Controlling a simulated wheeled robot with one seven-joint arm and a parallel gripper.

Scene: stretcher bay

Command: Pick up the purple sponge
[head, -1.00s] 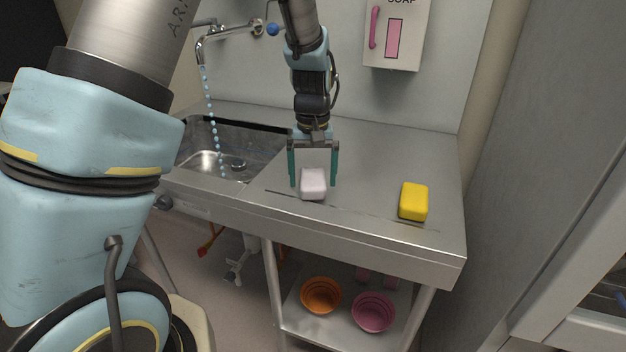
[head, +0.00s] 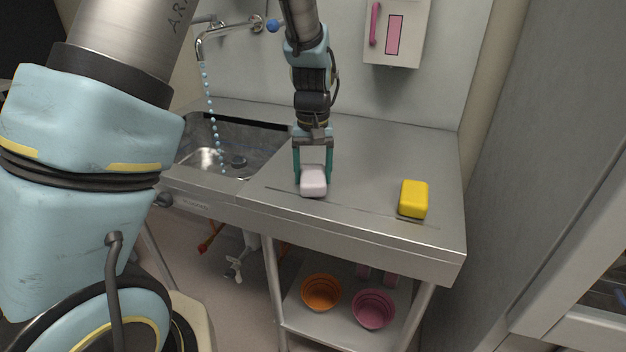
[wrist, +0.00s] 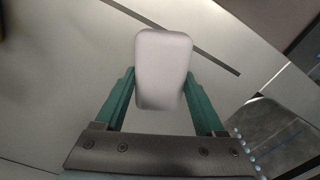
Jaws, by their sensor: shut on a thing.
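The sponge (head: 313,182) on the steel counter looks pale pink-lilac, a rounded block. It is the only purplish sponge in view. My gripper (head: 313,178) has its green fingers closed on the sponge's two sides. In the wrist view the sponge (wrist: 163,68) sits between the fingertips of my gripper (wrist: 160,90), one finger against each side. The sponge appears to rest on the counter; I cannot tell any gap beneath it.
A yellow sponge (head: 413,199) lies to the right on the steel counter (head: 390,155). A sink (head: 230,145) with running water is at the left. A soap dispenser (head: 396,35) hangs on the wall. An orange bowl (head: 321,292) and a pink bowl (head: 373,309) stand on the lower shelf.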

